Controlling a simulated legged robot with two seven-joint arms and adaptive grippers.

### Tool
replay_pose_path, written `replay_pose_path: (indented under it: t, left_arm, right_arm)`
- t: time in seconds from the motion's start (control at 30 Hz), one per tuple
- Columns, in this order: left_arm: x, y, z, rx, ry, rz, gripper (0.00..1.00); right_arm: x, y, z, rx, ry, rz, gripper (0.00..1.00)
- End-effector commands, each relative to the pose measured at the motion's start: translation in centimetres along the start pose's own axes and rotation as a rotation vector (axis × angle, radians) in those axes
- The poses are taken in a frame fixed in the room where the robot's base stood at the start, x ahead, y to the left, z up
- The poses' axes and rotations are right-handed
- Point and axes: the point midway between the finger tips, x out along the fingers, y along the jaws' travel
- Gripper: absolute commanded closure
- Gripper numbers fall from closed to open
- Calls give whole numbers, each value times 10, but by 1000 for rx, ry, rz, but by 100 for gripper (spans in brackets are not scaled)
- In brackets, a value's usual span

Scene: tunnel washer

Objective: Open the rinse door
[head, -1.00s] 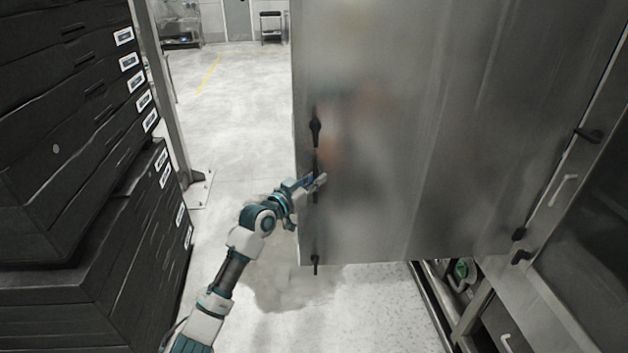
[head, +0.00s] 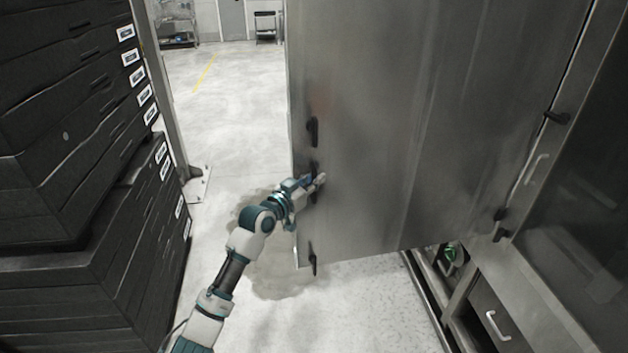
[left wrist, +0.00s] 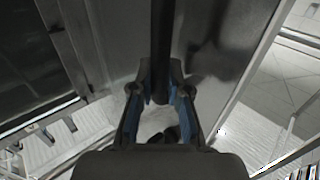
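The rinse door (head: 400,120) is a large brushed steel panel that fills the middle of the head view. It stands swung out from the machine, with floor visible beyond its left edge. Several black handles or latches line that edge: an upper one (head: 313,132), a middle one and a lower one (head: 312,258). My left gripper (head: 317,183) is at the middle one. In the left wrist view, a dark upright bar (left wrist: 162,45) runs between the fingers (left wrist: 161,90), which close in on both sides of it. My right gripper is in no view.
Stacked black crates (head: 70,150) with white labels stand close on the left, beside a grey metal post (head: 160,90). The machine's steel frame and dark panel (head: 590,200) are on the right. Pale floor (head: 235,110) is clear between crates and door.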

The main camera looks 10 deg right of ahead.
Motion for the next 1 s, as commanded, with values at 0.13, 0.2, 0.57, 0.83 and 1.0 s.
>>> replay_pose_path:
  t: [0.13, 0.2, 0.57, 0.83, 1.0]
  left_arm:
    - [0, 1, -1, 1, 3, 1, 59]
    - [0, 1, -1, 1, 1, 1, 59]
    - [-13, -1, 1, 1, 1, 0, 59]
    - [-65, 0, 2, 3, 0, 0, 59]
    - [-97, 0, 2, 2, 0, 0, 59]
  right_arm:
    - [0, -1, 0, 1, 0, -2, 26]
    - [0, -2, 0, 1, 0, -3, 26]
    - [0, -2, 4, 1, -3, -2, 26]
    - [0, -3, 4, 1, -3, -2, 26]
    - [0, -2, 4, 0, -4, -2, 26]
